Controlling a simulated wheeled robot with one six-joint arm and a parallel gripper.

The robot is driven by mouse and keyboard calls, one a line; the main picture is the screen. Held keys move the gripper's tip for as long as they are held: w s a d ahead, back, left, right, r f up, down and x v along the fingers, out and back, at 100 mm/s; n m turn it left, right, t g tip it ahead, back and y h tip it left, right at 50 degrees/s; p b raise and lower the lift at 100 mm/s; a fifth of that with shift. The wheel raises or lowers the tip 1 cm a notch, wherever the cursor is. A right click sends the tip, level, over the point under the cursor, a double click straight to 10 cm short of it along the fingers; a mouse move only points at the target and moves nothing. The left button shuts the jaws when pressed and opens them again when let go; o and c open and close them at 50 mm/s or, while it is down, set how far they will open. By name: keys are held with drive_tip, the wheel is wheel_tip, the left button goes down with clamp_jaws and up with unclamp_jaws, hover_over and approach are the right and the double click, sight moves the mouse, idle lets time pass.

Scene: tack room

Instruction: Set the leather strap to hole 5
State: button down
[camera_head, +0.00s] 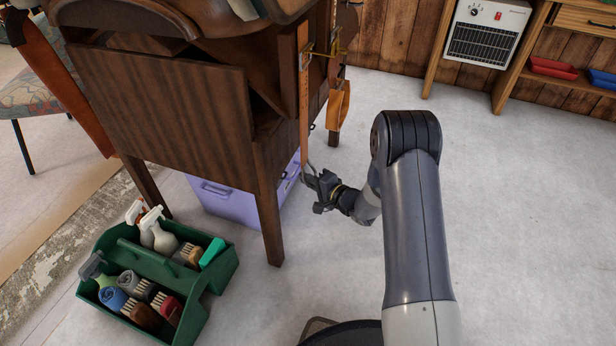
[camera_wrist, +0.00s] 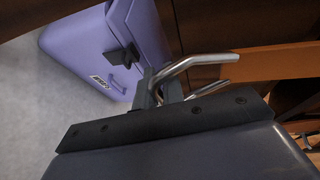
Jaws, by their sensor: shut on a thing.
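The leather strap (camera_head: 304,100) hangs tan and nearly straight down from the saddle on a wooden stand. Its holes are too small to count. A brass-coloured fitting (camera_head: 320,53) sits near its upper part; I cannot tell which hole is in use. My gripper (camera_head: 318,186) is at the strap's lower end, low beside the stand. In the wrist view my gripper (camera_wrist: 158,92) is shut on a bent silver metal piece (camera_wrist: 195,64), which looks like a stirrup or hanger. The strap (camera_wrist: 280,62) runs off to the right there. The grip itself is partly hidden.
The wooden stand (camera_head: 160,95) carries the saddle. A purple box (camera_head: 225,198) is under it, close to my gripper. A green caddy (camera_head: 205,275) with bottles and brushes stands at left front. A heater (camera_head: 487,32) is at the back. Floor right of my arm is clear.

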drive_tip(key=shift+s+f, duration=0.1)
drive_tip(key=shift+f, duration=0.2)
drive_tip(key=c, duration=1.9)
unclamp_jaws()
drive_tip(key=shift+f, duration=0.1)
drive_tip(key=o, duration=0.4)
drive_tip(key=shift+c, duration=0.2)
drive_tip(key=p+v, duration=0.3)
drive_tip(key=v, duration=0.7)
drive_tip(key=shift+s+d+r+p, duration=0.25)
drive_tip(key=shift+d+r+p, duration=0.05)
drive_tip(key=shift+p, duration=0.1)
drive_tip(key=shift+w, duration=0.1)
drive_tip(key=r+b+x, duration=0.2)
drive_tip(key=b+x, duration=0.1)
drive_tip(key=x, duration=0.7)
drive_tip(key=shift+w+a+f, duration=0.25)
drive_tip(key=shift+a+f, duration=0.05)
drive_tip(key=shift+f, duration=0.25)
